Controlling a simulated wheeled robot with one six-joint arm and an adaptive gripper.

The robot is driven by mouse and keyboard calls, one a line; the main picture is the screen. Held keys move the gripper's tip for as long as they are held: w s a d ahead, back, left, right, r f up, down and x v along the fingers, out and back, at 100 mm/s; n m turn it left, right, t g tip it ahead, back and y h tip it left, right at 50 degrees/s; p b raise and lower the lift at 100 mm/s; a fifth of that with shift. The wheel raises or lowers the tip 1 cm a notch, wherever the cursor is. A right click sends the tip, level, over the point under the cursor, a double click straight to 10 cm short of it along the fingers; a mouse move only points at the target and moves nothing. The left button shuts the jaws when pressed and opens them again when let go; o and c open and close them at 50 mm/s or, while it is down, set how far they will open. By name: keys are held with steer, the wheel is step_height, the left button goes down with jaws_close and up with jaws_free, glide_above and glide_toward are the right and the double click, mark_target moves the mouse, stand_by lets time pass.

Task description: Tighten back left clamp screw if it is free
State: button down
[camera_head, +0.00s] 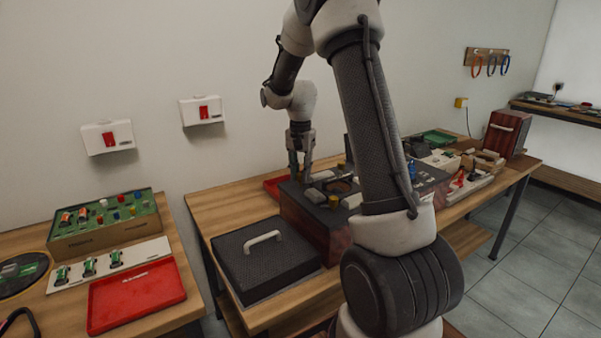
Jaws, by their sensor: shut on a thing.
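A dark box-shaped unit (313,229) with reddish sides stands on the wooden table, with several small parts on its top. My gripper (301,177) points down at the back left part of that top. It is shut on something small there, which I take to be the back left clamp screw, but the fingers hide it. A gold-coloured knob (334,201) and grey block-like pieces show on the top nearer the front. My arm covers much of the unit's right side. I cannot tell whether the screw is loose or tight.
A black lid-like panel with a white handle (263,237) lies at the table's left front. A red tray (137,294) and a green board with coloured parts (104,222) are on the left table. A dark red case (507,133) stands at the far right.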

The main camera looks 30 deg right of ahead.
steer(key=shift+w, duration=0.1)
steer(key=c, duration=1.3)
jaws_free()
steer(key=shift+o, duration=0.2)
steer(key=shift+r, duration=0.1)
step_height(320, 180, up, 12)
